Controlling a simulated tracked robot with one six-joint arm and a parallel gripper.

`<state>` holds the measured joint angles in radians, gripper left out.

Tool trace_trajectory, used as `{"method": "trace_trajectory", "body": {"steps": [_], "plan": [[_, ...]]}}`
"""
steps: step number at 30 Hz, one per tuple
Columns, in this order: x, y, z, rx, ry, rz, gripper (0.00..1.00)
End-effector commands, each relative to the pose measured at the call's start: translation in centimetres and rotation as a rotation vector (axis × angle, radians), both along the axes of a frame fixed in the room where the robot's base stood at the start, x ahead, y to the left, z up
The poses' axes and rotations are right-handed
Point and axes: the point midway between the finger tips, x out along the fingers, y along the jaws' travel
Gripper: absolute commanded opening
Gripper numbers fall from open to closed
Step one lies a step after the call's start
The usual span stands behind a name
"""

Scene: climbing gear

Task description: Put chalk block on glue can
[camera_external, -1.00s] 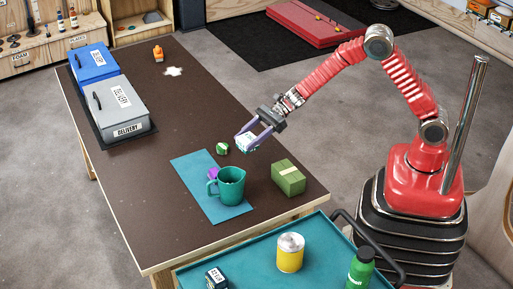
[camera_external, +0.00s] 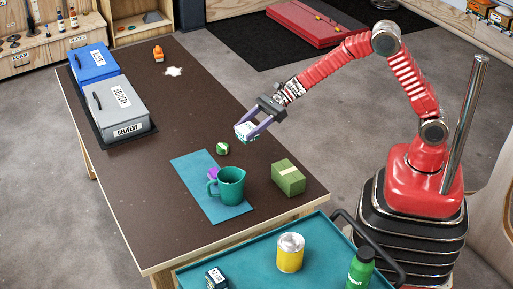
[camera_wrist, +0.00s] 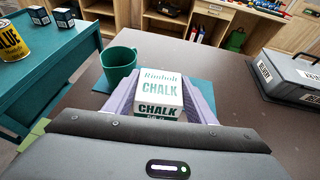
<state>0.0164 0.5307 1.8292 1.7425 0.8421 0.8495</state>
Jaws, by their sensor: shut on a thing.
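The white chalk block (camera_wrist: 160,92), with green "CHALK" lettering, is held between the purple fingers of my gripper (camera_external: 250,132). In the external view the chalk block (camera_external: 243,131) is in the air above the brown table. My gripper is shut on it. The glue can (camera_external: 290,253), yellow with a silver top, stands upright on the teal cart at the lower right, well apart from my gripper. In the wrist view the glue can (camera_wrist: 12,41) shows at the left edge, cut off, with "GLUE" partly readable.
A teal pitcher (camera_external: 230,187) stands on a blue mat (camera_external: 190,168). A green block (camera_external: 288,178) and a small green-white item (camera_external: 222,149) lie nearby. The cart (camera_external: 230,262) also holds a green bottle (camera_external: 361,270) and dark boxes. Delivery bins (camera_external: 118,110) stand at the table's left.

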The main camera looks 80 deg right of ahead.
Motion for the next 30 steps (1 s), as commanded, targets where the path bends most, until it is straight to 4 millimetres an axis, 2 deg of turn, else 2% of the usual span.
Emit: {"method": "trace_trajectory", "body": {"steps": [1,3,9,17,26,30], "plan": [[0.0,0.0,1.9,-0.001,-0.01,0.001,0.28],[0.0,0.0,4.2,-0.001,-0.01,0.001,0.28],[0.0,0.0,10.1,-0.001,-0.007,0.0,0.28],[0.0,0.0,15.1,0.0,-0.004,0.0,0.28],[-1.3,6.2,14.9,0.0,0.002,0.082,0.28],[-2.5,10.5,15.0,0.0,0.0,0.139,0.28]]}}
